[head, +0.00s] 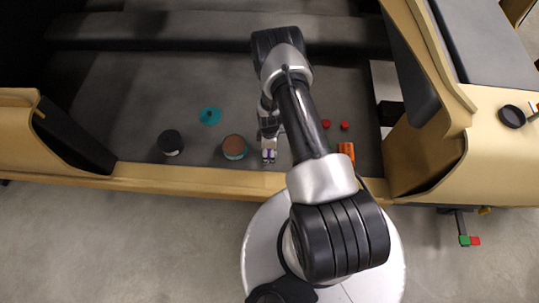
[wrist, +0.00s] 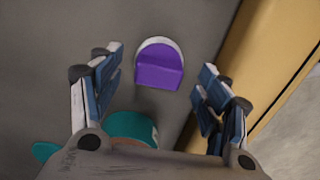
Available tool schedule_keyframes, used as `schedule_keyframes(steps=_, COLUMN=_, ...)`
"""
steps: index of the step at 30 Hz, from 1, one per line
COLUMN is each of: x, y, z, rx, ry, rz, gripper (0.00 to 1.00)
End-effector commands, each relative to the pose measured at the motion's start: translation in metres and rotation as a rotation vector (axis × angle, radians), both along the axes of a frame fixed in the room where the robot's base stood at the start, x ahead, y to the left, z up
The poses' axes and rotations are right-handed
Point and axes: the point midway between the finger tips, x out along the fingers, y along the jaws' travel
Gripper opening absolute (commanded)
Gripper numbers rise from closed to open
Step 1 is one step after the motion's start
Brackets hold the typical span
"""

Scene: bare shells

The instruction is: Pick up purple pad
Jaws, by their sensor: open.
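The purple pad (wrist: 160,70) lies on the dark grey surface in the wrist view. It has a rounded top end with a pale rim and a straight lower edge. My gripper (wrist: 160,66) is open, with one blue-grey finger on each side of the pad and apart from it. Nothing is between the fingertips in their grip. In the head view my gripper (head: 268,154) hangs low over the grey surface near its tan front edge. There I cannot clearly tell the pad from the fingertips.
A teal can with a brown top (head: 234,147) stands close left of my gripper; its teal side (wrist: 135,126) shows in the wrist view. A dark round jar (head: 171,142), a flat teal piece (head: 209,116), red pieces (head: 326,124) and an orange block (head: 346,150) are nearby. A tan rail (head: 200,179) borders the front.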

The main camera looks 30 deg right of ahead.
Motion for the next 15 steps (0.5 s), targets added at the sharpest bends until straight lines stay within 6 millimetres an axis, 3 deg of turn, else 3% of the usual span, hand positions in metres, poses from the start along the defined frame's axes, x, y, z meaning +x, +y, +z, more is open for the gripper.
schedule_keyframes(steps=3, x=0.0012, y=-0.0002, z=-0.0155, rx=0.000, ry=-0.002, rz=0.000, gripper=0.70)
schedule_keyframes(steps=10, x=0.0016, y=-0.0002, z=-0.0150, rx=-0.001, ry=-0.003, rz=0.000, gripper=0.69)
schedule_keyframes(steps=15, x=0.0015, y=-0.0003, z=-0.0149, rx=-0.001, ry=-0.003, rz=0.000, gripper=0.58)
